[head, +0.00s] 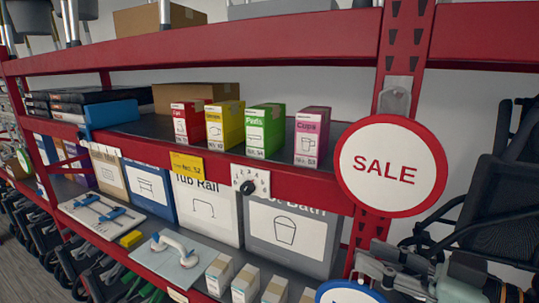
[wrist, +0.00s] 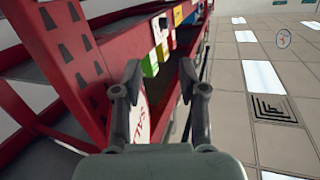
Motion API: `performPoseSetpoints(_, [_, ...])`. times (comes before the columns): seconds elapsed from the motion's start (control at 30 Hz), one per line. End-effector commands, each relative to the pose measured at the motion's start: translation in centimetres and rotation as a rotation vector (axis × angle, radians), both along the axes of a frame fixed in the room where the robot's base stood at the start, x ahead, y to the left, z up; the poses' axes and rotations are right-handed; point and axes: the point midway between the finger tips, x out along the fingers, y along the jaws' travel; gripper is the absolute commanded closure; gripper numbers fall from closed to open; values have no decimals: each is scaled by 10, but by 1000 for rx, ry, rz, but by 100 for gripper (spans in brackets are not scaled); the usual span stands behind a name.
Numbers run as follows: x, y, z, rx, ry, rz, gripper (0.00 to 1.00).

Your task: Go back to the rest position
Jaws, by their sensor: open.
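My gripper (wrist: 160,82) is open and empty, its two dark fingers apart in the wrist view. It points along the front of the red shelf, with nothing between the fingertips. In the head view my grey gripper and arm (head: 425,272) show at the lower right, below the round SALE sign (head: 390,166) and in front of the shelf's right end. The fingertips are hard to make out there.
Red, yellow, green and pink boxes (head: 312,137) stand on the upper shelf. A dial (head: 249,186) sits on its front edge. Large boxes (head: 290,232) and a board with a grab handle (head: 172,250) are below. A dark chair (head: 505,185) stands at the right.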

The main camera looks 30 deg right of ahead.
Motion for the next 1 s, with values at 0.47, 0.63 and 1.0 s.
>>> performPoseSetpoints(0.47, [36,272,-205,-121,317,-235,59])
performPoseSetpoints(0.63, [12,290,-216,-169,327,-286,59])
performPoseSetpoints(1.0, [11,289,-217,-173,325,-293,59])
